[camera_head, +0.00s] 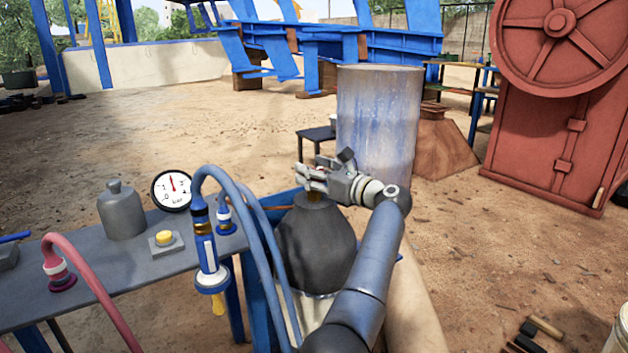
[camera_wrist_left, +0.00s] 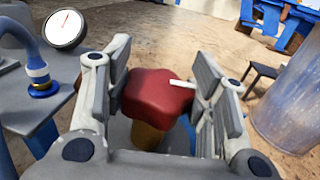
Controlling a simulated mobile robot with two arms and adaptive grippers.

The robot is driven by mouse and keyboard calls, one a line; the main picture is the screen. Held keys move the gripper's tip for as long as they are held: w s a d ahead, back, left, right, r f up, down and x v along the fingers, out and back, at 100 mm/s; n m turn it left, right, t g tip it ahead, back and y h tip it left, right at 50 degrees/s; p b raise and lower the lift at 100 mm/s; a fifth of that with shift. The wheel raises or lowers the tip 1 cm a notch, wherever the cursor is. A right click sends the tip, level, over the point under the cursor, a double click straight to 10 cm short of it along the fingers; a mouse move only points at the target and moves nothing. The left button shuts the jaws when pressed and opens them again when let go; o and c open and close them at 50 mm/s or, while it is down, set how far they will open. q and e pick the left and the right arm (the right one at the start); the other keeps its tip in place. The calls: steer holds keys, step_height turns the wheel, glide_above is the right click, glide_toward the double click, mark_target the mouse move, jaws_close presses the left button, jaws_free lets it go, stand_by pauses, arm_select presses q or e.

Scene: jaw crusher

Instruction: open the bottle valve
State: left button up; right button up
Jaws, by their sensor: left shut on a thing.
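The bottle (camera_head: 315,243) is a dark grey rounded cylinder standing upright beside the bench. Its valve has a red lobed knob (camera_wrist_left: 152,98) on a brass-coloured stem (camera_wrist_left: 147,136), seen in the wrist view. My left gripper (camera_head: 314,176) is at the top of the bottle in the head view. In the wrist view its two grey pads are on either side of the red knob, shut on it. A small white stick-like mark lies across the knob's right side. In the head view the gripper hides most of the knob. My right gripper is not in view.
A grey bench (camera_head: 130,265) at left holds a pressure gauge (camera_head: 172,190), a grey canister (camera_head: 121,211) and a yellow button (camera_head: 164,238). A blue hose (camera_head: 262,235) runs close to the bottle's left. A translucent drum (camera_head: 378,125) stands behind the gripper.

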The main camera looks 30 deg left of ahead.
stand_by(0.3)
arm_select(q)
steer(key=o, duration=1)
steer(key=shift+o, duration=0.2)
steer(key=v, duration=0.7)
steer(key=shift+d, duration=0.3)
steer(key=shift+a, duration=0.1)
